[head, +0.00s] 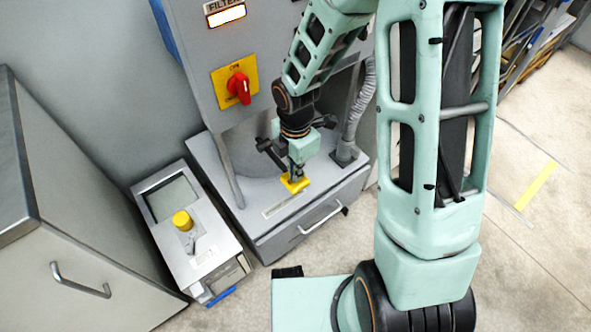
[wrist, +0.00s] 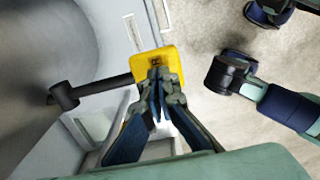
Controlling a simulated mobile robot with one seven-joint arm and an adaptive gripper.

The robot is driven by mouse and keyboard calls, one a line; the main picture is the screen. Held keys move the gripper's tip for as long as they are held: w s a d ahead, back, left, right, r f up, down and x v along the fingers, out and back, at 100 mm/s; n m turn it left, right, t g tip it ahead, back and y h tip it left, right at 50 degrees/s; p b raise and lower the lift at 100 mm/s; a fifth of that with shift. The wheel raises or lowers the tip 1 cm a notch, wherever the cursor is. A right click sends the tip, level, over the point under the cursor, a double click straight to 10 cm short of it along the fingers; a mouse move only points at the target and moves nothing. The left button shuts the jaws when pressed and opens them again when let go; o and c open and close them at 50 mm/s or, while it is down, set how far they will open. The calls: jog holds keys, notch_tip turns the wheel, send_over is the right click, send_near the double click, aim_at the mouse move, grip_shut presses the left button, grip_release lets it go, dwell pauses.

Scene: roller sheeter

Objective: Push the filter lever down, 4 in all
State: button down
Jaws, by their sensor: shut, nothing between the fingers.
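The filter lever looks like a black bar with a thick knob-like end (wrist: 64,96). In the wrist view it runs from the left toward a yellow plate (wrist: 168,58). In the head view the black bar (head: 268,149) shows just left of my gripper (head: 297,176), and the yellow plate (head: 288,187) lies under the fingertips. My gripper (wrist: 157,76) is shut and empty, its tips over the yellow plate.
The grey machine has a lit lamp (head: 227,15) under a FILTER label and a red switch (head: 239,87) on a yellow plate. A drawer handle (head: 321,217) is below. A control box with a yellow button (head: 182,220) and a grey cabinet (head: 70,220) stand left. Floor is open at right.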

jog(key=f+b, duration=0.2)
jog(key=f, duration=0.2)
jog(key=f+b, duration=0.2)
jog(key=f, duration=0.1)
jog(key=shift+s+d+f, duration=0.1)
jog(key=shift+s+f, duration=0.1)
jog(key=shift+f, duration=0.15)
